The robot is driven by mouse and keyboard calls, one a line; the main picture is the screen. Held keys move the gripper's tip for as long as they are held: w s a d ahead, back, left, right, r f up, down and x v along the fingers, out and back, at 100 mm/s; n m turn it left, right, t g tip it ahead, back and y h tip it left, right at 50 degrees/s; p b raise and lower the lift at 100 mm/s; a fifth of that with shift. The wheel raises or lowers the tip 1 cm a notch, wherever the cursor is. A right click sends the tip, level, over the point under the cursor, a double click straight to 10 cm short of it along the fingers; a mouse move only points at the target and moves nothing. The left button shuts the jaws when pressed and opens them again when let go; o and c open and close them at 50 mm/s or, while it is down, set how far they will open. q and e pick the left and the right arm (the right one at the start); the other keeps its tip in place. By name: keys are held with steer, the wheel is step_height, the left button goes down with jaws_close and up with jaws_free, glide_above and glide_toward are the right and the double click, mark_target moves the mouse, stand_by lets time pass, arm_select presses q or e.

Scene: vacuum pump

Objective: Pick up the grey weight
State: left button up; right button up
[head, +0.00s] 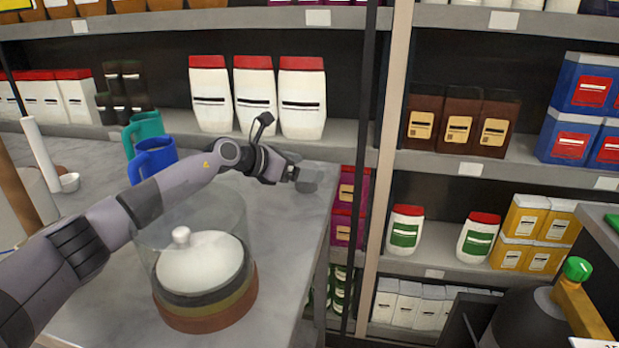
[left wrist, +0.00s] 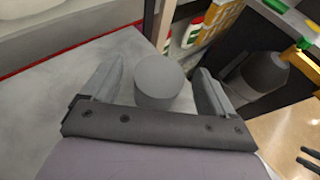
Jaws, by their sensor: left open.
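The grey weight (left wrist: 160,84) is a plain grey cylinder standing on the table top. In the left wrist view it is between the two fingers of my left gripper (left wrist: 158,92), with a visible gap on each side. The fingers are open and do not appear to touch it. In the head view my left gripper (head: 292,172) is low over the table's right part, and the weight (head: 313,178) shows just beyond it, partly hidden by the fingers. Two dark prongs at the right edge of the left wrist view may be my right gripper; its state is unclear.
A glass bell jar (head: 190,235) on a round base stands under my left arm. The table's right edge is close to the weight. Stocked shelves (head: 490,165) stand behind and right.

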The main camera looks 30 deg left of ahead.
arm_select(q)
steer(key=c, duration=1.4)
steer(key=shift+r, duration=0.2)
